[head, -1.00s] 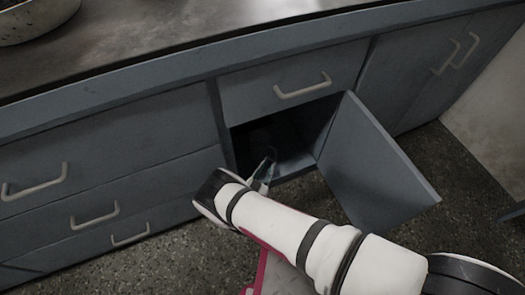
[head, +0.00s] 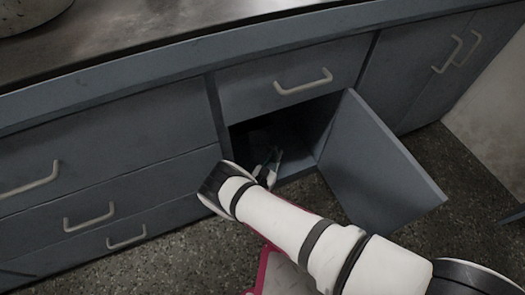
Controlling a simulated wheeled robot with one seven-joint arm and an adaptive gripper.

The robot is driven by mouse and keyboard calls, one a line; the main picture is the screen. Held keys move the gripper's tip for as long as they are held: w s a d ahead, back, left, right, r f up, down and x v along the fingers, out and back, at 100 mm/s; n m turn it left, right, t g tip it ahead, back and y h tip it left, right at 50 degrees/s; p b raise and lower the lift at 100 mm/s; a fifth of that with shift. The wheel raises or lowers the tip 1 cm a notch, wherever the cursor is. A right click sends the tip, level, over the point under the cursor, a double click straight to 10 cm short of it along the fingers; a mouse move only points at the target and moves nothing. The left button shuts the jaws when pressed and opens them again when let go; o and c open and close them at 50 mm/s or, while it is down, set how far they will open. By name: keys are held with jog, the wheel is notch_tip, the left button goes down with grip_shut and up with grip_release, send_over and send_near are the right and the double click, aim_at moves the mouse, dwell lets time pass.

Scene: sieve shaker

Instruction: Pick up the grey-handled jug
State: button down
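My gripper (head: 270,164) is at the mouth of the open lower cupboard (head: 298,166), with its fingers pointing inward. The fingers are small, dark and partly hidden by my wrist, so I cannot tell how far apart they are. I cannot make out a grey-handled jug. The inside of the cupboard is very dark, and my arm covers part of its left side.
The cupboard door (head: 378,165) stands swung open to the right of my arm. A closed drawer (head: 290,85) is above the opening, and more closed drawers (head: 110,205) are to the left. The countertop (head: 190,35) holds a round metal object (head: 28,14) at the upper left.

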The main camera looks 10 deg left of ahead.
aim_at(276, 152)
jog(key=shift+r, duration=0.2)
dwell(0.4)
jog(key=shift+r+p, duration=1.1)
jog(key=shift+r, duration=0.35)
jog(key=shift+s+r, duration=0.15)
jog(key=shift+r, duration=0.1)
jog(key=s+d+r+p, duration=0.1)
jog(key=s+d+p, duration=0.4)
jog(key=s, duration=0.8)
jog(key=shift+s+d+p, duration=0.3)
jog(key=shift+s+d, duration=0.1)
jog(key=shift+d, duration=0.75)
jog(key=shift+r, duration=0.15)
